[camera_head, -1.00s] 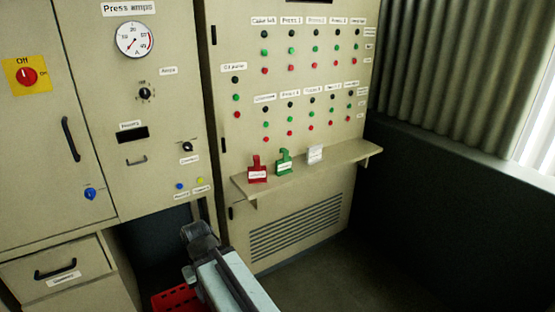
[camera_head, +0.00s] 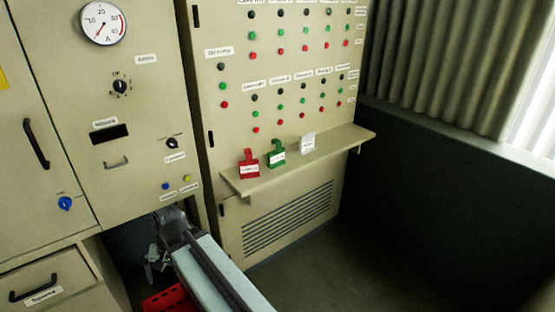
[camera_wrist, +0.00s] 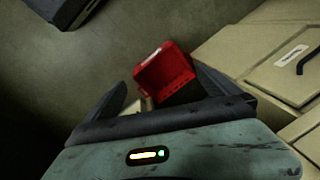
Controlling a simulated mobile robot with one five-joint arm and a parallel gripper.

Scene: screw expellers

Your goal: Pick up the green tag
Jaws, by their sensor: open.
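The green tag (camera_head: 276,154) stands on the narrow shelf (camera_head: 330,147) of the control cabinet in the head view. A white label is on its front. The red tag (camera_head: 249,164) stands to its left and the white tag (camera_head: 308,143) to its right, each apart from it. My gripper (camera_head: 154,262) is low and left of the shelf, well away from the green tag. In the wrist view my gripper (camera_wrist: 166,88) has its fingers spread, with nothing held between them. The green tag is not in the wrist view.
A red crate (camera_wrist: 165,70) is on the floor below my gripper. A drawer unit (camera_head: 75,275) stands at the left. The cabinet front, with buttons and a vent (camera_head: 288,217), rises behind the shelf. The floor (camera_head: 350,250) right of my arm is clear.

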